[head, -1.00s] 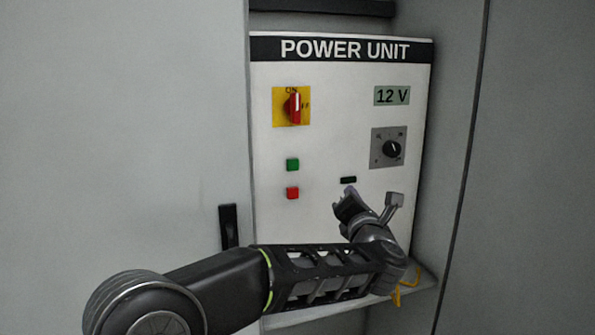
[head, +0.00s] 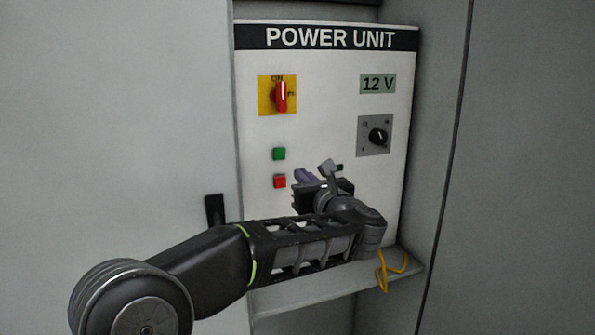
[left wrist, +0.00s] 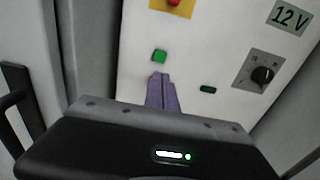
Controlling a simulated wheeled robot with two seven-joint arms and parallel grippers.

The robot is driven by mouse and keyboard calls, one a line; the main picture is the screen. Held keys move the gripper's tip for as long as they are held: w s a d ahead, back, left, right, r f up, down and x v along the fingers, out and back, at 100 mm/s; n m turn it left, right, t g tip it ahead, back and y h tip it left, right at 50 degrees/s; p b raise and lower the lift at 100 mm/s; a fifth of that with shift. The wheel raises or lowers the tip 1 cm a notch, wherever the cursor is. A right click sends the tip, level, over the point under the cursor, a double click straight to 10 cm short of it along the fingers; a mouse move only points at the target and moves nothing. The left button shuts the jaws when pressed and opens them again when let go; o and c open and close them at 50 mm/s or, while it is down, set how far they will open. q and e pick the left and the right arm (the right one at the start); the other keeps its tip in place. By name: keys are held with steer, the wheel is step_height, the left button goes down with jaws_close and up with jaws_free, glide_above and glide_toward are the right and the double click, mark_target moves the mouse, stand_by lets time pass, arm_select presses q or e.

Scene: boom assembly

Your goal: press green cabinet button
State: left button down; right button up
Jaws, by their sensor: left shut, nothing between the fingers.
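My left gripper (head: 304,176) is in front of the panel, to the right of and a little below the green button in the head view. In the left wrist view its purple fingers (left wrist: 162,90) are shut and empty. Their tips point at the panel just below the green button (left wrist: 160,56). I cannot tell whether they touch the panel. The red button is hidden in the left wrist view. My right gripper is not in view.
Grey cabinet walls flank the panel.

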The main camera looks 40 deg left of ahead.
mark_target(280, 155)
arm_select(q)
steer(key=p+x, duration=0.5)
steer(key=x, duration=0.6)
steer(key=shift+w+a+r, duration=0.1)
steer(key=shift+w+a, duration=0.1)
steer(key=shift+a, duration=0.15)
steer(key=shift+w+a, duration=0.3)
steer(key=shift+a, duration=0.15)
